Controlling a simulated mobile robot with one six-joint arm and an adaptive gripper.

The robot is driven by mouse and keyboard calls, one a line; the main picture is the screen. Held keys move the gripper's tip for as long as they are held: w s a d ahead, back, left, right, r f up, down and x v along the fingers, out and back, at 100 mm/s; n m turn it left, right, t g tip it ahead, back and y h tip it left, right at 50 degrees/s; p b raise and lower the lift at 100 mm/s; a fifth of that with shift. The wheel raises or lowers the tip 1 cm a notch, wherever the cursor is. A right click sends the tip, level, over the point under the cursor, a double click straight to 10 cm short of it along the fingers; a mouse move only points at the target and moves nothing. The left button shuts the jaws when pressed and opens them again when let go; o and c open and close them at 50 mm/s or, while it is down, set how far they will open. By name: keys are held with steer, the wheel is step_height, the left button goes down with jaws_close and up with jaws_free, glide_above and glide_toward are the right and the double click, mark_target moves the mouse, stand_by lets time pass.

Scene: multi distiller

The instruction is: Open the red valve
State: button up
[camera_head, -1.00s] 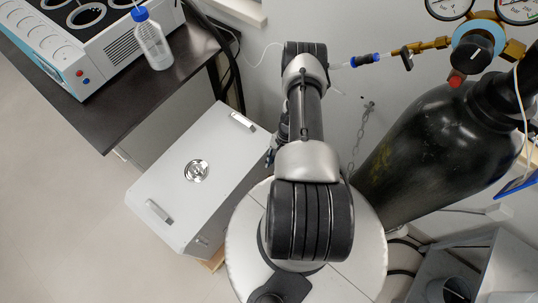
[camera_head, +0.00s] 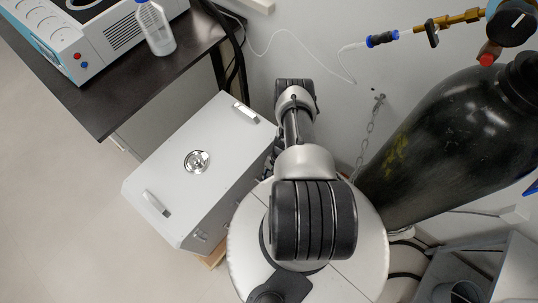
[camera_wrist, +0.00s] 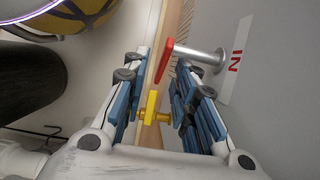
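The red valve handle (camera_wrist: 168,60) shows in the wrist view as a flat lever on a metal stem (camera_wrist: 203,56) that comes from the grey panel (camera_wrist: 285,90) on the right. My gripper (camera_wrist: 161,72) is open, with its blue-padded fingers apart. The red lever is near the fingertips, in line with the gap; I cannot tell whether it touches a finger. A yellow valve handle (camera_wrist: 152,105) shows in the gap between the fingers. In the head view my arm hides the gripper and both of these handles.
A white label with red lettering (camera_wrist: 236,60) is beside the stem. In the head view a black gas cylinder (camera_head: 440,140) stands at the right, a grey cabinet (camera_head: 175,195) at the left, and a dark bench (camera_head: 105,105) with a bottle (camera_head: 155,28) behind it.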

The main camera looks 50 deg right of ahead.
steer(key=shift+a+f, duration=0.2)
steer(key=shift+f, duration=0.35)
jaws_close()
steer(key=shift+r, duration=0.1)
